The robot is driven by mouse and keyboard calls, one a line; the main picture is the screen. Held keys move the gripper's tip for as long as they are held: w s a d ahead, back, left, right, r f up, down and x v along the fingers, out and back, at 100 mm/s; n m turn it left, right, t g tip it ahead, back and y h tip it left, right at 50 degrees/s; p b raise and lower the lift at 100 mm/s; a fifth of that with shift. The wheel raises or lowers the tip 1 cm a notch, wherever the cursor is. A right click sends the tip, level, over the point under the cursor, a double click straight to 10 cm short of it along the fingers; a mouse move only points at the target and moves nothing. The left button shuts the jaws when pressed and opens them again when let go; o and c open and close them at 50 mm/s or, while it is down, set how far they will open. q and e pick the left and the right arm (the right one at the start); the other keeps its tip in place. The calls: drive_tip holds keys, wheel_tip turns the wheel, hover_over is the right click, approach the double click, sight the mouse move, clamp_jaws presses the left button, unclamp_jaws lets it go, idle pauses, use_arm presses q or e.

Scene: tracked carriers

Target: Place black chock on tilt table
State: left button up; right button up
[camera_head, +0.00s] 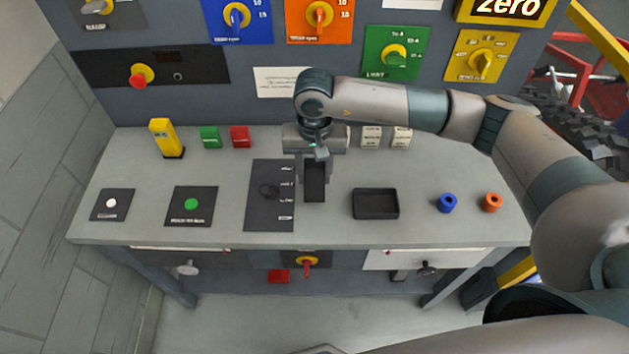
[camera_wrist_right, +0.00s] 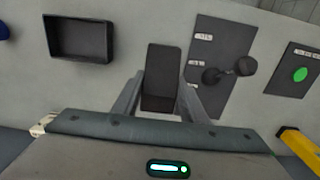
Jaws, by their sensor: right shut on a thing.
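The black chock (camera_head: 314,188) is a dark block held between the fingers of my right gripper (camera_head: 314,170), over the middle of the grey bench. In the right wrist view the chock (camera_wrist_right: 163,75) sits between the two fingers of my right gripper (camera_wrist_right: 160,100), which is shut on it. I cannot tell whether its lower end touches the bench top. No surface is clearly recognisable as the tilt table. My left gripper is not in view.
A black lever panel (camera_head: 256,210) lies just left of the chock. Button panels, green and red blocks and a yellow device (camera_head: 163,137) stand left.

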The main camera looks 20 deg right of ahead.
sight(314, 182)
drive_tip(key=shift+f+p, duration=0.55)
wheel_tip(314, 182, down, 2)
drive_tip(key=shift+p, duration=0.6)
drive_tip(key=shift+f, duration=0.35)
drive_tip(key=shift+f, duration=0.1)
drive_tip(key=shift+f, duration=0.1)
drive_tip(key=o, duration=1.3)
drive_tip(key=shift+r, duration=0.25)
